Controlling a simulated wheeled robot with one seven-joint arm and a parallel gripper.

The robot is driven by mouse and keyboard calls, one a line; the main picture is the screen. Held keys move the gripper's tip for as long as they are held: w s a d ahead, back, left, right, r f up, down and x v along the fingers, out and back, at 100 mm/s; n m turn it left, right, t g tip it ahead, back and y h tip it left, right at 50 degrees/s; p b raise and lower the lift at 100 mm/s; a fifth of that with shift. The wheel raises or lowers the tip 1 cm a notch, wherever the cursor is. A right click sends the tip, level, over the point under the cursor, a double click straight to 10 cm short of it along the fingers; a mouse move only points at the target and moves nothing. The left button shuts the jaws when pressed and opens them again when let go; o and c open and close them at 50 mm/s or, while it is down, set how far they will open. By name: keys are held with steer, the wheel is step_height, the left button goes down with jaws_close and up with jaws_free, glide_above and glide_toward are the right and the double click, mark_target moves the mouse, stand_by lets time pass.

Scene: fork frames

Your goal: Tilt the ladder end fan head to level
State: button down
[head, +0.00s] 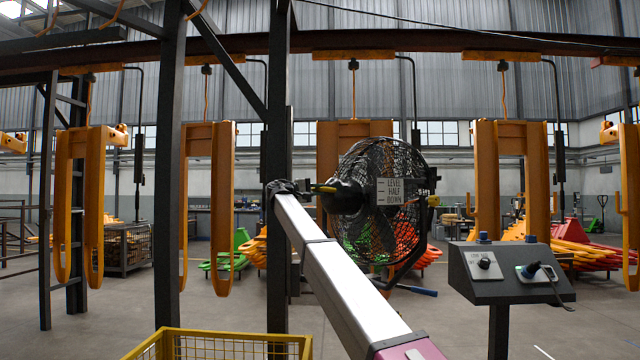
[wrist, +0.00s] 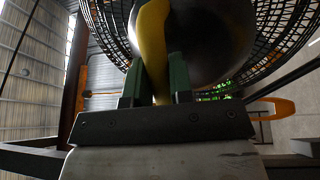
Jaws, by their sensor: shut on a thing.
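The fan head (head: 378,205) is a black wire cage with a dark round motor housing, mounted on a dark steel frame. A plate (head: 395,191) on it reads LEVEL, HALF, DOWN; I cannot tell which mark the head stands at. My gripper (head: 312,188) is at the left side of the motor housing. In the wrist view its green fingers (wrist: 157,72) are shut on a yellow handle (wrist: 153,30), which runs up in front of the rounded housing (wrist: 205,35). The fingers partly hide the handle's lower part.
A control box (head: 512,272) on a post stands at the right. A yellow wire basket (head: 230,346) is at the bottom left. Dark steel posts (head: 278,180) rise close behind my arm. Orange hanging forks (head: 500,180) and stacked coloured parts stand farther back.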

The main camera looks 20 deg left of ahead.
steer(key=shift+s+f, duration=0.15)
steer(key=shift+f, duration=1.25)
steer(key=c, duration=1)
jaws_free()
steer(key=shift+f, duration=0.15)
steer(key=shift+a, duration=0.1)
steer(key=shift+r, duration=0.2)
steer(key=shift+s+a, duration=0.15)
steer(key=shift+a, duration=0.1)
steer(key=v, duration=1)
steer(key=shift+a+f, duration=0.1)
